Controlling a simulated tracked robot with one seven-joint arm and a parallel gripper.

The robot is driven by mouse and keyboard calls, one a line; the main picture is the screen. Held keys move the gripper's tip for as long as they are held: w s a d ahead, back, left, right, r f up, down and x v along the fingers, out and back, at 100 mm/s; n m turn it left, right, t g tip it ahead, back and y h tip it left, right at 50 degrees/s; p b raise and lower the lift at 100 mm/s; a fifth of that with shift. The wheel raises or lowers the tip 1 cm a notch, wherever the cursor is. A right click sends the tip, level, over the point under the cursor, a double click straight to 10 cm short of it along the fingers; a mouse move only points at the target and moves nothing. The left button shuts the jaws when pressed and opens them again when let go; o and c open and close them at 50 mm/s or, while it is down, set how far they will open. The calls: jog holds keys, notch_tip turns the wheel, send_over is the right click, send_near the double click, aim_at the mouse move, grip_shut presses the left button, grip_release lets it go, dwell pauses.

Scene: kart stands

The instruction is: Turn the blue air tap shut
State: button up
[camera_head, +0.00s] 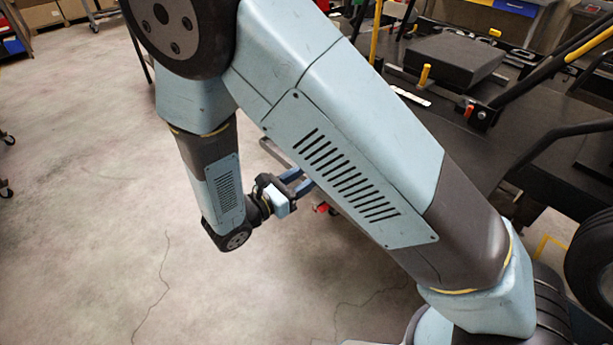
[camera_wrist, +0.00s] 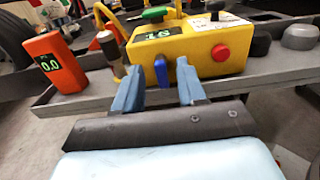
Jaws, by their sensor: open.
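The blue air tap (camera_wrist: 161,70) is a small upright lever on the front face of a yellow box (camera_wrist: 205,58) in the wrist view. My gripper (camera_wrist: 158,80) is open, with its two blue fingers pointing at the box. In that view the tap shows in the gap between the fingertips, nearer the left one. I cannot tell whether either finger touches it. In the head view my gripper (camera_head: 299,184) is small, beside a grey ledge mostly hidden by my arm. The tap and box cannot be made out there.
The box also carries a green knob (camera_wrist: 154,14), a display and a red button (camera_wrist: 220,53). An orange device (camera_wrist: 55,68) reading 0.0 stands left on the grey shelf (camera_wrist: 80,100). A grey knob (camera_wrist: 299,37) sits right. Open floor (camera_head: 100,200) lies left.

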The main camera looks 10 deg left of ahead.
jog(key=shift+w+d, duration=0.35)
jog(key=shift+w, duration=0.05)
jog(key=shift+c, duration=0.3)
grip_shut()
